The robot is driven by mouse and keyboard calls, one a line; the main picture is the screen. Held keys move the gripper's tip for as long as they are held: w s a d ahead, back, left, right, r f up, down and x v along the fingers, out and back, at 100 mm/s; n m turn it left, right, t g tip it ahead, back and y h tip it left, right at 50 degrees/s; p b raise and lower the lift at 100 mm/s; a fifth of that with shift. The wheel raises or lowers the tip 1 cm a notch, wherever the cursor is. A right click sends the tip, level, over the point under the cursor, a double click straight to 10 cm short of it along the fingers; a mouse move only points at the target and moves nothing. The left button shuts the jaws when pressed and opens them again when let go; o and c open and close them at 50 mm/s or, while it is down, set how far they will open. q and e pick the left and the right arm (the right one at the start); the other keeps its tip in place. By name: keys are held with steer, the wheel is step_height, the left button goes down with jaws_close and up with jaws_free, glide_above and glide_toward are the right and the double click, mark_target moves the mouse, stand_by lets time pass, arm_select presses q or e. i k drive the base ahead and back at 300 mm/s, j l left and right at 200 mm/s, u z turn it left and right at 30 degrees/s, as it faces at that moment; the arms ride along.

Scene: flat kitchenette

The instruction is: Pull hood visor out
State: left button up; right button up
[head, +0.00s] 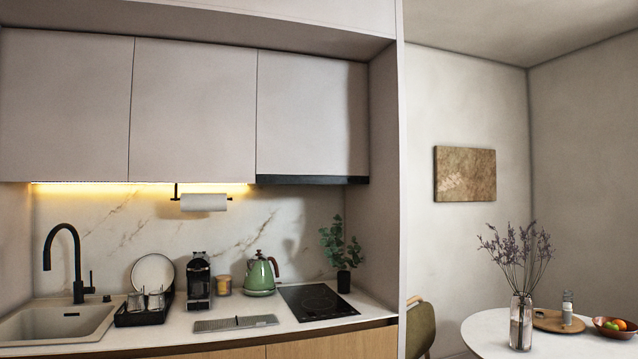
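The hood visor (312,180) shows in the head view as a thin dark strip under the rightmost upper cabinet (312,115). It lies about flush with the cabinet's front, above the black cooktop (316,301). Neither of my grippers is in the head view, so I cannot see how they stand relative to the visor.
A paper towel roll (204,202) hangs left of the visor. On the counter stand a green kettle (260,277), a coffee machine (198,282), a dish rack (144,314) and a potted plant (343,281). A round table (484,332) with a vase is at right. The space before the visor is clear.

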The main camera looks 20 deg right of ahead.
mark_target(259, 178)
steer(key=i+z, duration=0.5)
steer(key=i, duration=0.4)
